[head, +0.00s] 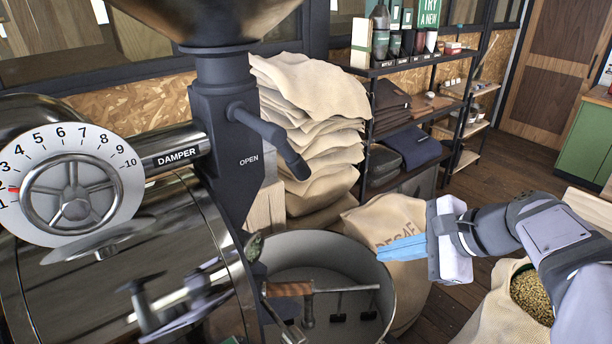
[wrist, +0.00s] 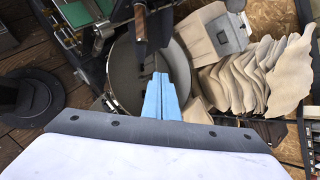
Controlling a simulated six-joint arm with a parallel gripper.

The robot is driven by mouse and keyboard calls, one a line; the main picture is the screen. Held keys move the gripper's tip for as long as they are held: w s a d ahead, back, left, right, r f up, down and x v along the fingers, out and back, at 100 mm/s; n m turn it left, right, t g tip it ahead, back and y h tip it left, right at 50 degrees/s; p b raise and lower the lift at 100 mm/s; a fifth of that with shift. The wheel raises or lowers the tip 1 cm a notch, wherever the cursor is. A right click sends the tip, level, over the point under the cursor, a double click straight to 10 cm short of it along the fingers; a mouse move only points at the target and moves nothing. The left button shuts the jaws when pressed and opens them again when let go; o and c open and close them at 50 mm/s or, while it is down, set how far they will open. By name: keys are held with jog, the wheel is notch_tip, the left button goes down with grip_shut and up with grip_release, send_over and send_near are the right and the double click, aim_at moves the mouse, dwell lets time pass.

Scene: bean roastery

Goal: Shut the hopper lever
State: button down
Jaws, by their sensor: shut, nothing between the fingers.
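The hopper lever (head: 268,138) is a thick dark grey bar on the dark neck (head: 222,100) under the hopper (head: 205,15), in the head view. It slopes down to the right, and the word OPEN is printed on the neck below it. My gripper (head: 382,254) is at the right of the head view, lower than the lever and well apart from it. Its blue fingers are together and empty, pointing left over the rim of the cooling pan. The fingers also show in the wrist view (wrist: 160,82). I cannot make out the lever for certain in the wrist view.
The round cooling pan (head: 306,248) with a stirring arm lies below my gripper. A damper dial (head: 115,205) and roaster drum are at the left. Stacked sacks (head: 315,95), a shelf (head: 385,70) and an open bean sack (head: 500,315) stand around. Air between gripper and lever looks clear.

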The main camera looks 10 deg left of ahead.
aim_at(288, 153)
jog(key=s+a+r+m+y, duration=0.1)
jog(key=a+r+m+y, duration=0.2)
jog(key=r+m, duration=0.4)
jog(key=s+a+r+m+g+y, duration=0.1)
jog(key=a+r+m, duration=0.4)
jog(key=m, duration=0.5)
jog(key=shift+s+a+r+y, duration=0.25)
jog(key=shift+s+r+y, duration=0.65)
jog(key=shift+y, duration=0.5)
jog(key=shift+w+a, duration=0.1)
jog(key=shift+w, duration=0.05)
jog(key=p+x, duration=0.3)
jog(key=x, duration=0.7)
jog(key=shift+w+d+r+p, duration=0.45)
jog(key=shift+w+r+p, duration=0.05)
jog(key=shift+w, duration=0.2)
jog(key=shift+w+d+r+p, duration=0.4)
jog(key=shift+w+r+p, duration=0.1)
jog(key=shift+w, duration=0.2)
jog(key=shift+d, duration=0.1)
